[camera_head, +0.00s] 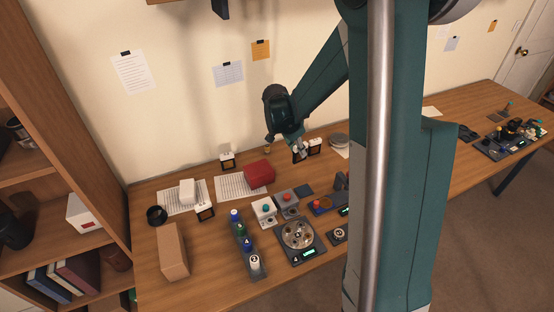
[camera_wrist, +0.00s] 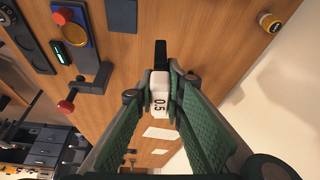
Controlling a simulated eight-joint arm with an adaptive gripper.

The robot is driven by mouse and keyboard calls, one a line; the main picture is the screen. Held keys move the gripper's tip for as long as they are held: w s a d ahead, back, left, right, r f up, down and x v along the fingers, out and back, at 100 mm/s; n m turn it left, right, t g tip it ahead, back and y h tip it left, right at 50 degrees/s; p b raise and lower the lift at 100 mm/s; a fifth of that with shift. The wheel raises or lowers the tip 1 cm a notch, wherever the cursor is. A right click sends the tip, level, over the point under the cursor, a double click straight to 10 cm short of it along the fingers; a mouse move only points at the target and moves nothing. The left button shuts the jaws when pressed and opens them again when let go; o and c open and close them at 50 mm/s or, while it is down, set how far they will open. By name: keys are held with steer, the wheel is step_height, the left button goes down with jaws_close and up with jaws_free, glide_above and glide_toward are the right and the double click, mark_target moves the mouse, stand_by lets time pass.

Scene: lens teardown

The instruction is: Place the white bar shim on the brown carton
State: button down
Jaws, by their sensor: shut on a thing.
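My gripper (camera_head: 300,151) is at the back of the table, left of my large arm column in the head view. In the wrist view my gripper (camera_wrist: 161,97) is shut on a white bar shim (camera_wrist: 159,102) marked 0.5, with a dark part projecting beyond it. In the head view a white piece shows beside the fingertips, partly covered by them. The brown carton (camera_head: 172,252) is a long closed box at the table's front left, well away from my gripper.
A red box (camera_head: 258,174), white block (camera_head: 187,192) and black ring (camera_head: 156,215) lie at left and middle. White pieces on dark frames (camera_head: 227,160) stand nearby. A bottle rack (camera_head: 243,247) and round-dial device (camera_head: 299,238) are right of the carton.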

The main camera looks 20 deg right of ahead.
steer(key=shift+a, duration=0.15)
steer(key=s+a+r+n+t+p, duration=0.1)
steer(key=a+r+n, duration=0.15)
steer(key=a, duration=1.25)
steer(key=s+a+r+n+p, duration=0.1)
steer(key=a+r, duration=0.2)
steer(key=a, duration=1.2)
steer(key=s+a+r+n+p, duration=0.1)
steer(key=s+a, duration=0.3)
steer(key=a, duration=0.4)
steer(key=s+a+r+n+t+p, duration=0.1)
steer(key=s+a+r, duration=0.1)
steer(key=s+a, duration=0.3)
steer(key=s+a+r+n+y, duration=0.1)
steer(key=s+a, duration=0.4)
steer(key=a, duration=0.7)
steer(key=shift+a+r+n+t+p, duration=0.3)
steer(key=shift+a+r+n+p, duration=0.1)
steer(key=shift+n, duration=0.15)
steer(key=shift+f, duration=0.1)
glide_above(168, 244)
steer(key=shift+f, duration=2.85)
steer(key=shift+f+b, duration=0.45)
steer(key=shift+f, duration=1.65)
